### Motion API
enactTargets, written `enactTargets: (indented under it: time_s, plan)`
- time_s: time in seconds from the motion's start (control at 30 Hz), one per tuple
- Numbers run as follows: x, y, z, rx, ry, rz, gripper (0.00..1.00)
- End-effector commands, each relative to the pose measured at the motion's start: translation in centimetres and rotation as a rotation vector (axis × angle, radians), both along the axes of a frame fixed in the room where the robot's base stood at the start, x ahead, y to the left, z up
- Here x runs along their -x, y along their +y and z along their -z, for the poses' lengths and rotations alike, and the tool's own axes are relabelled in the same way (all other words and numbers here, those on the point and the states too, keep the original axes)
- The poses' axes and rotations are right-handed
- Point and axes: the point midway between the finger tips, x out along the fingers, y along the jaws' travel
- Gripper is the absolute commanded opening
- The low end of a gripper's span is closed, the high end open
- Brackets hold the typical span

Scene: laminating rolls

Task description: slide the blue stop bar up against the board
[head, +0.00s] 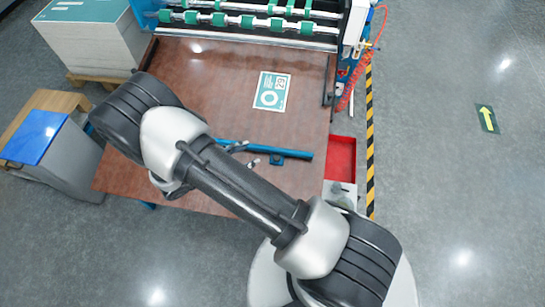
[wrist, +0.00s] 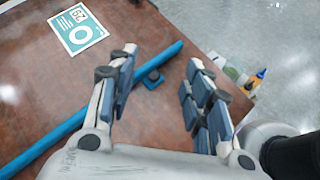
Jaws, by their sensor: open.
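The blue stop bar (head: 295,153) lies across the brown table, partly hidden by my arm. In the wrist view the bar (wrist: 62,128) runs diagonally, with a small dark-blue block (wrist: 152,79) beside it on the near side. The board (head: 272,91), white and teal with a printed ring, lies flat beyond the bar with bare table between them. It also shows at the upper left of the wrist view (wrist: 78,30). My gripper (wrist: 158,62) is open and empty, its left finger overlapping the bar in view and the block appearing between the fingers. I cannot tell its height.
A machine with green-ringed rollers (head: 245,21) stands at the table's far edge. A red tray (head: 340,158) is at the table's right. Stacked sheets (head: 95,35) and a blue-topped cabinet (head: 40,137) stand at left. The brown table (head: 205,75) is clear around the board.

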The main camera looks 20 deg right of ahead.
Motion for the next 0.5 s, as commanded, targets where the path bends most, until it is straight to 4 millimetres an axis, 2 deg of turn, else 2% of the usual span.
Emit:
enactTargets:
  time_s: [0.03, 0.2, 0.33, 0.5]
  plan:
    - [0.5, 0.3, 2.7, 0.039, 0.035, -0.062, 0.46]
    - [1.7, 0.8, 9.5, 0.136, 0.116, -0.25, 0.46]
    - [2.7, 0.9, 13.0, 0.182, 0.158, -0.35, 0.46]
    - [3.4, 0.7, 15.1, 0.206, 0.182, -0.41, 0.46]
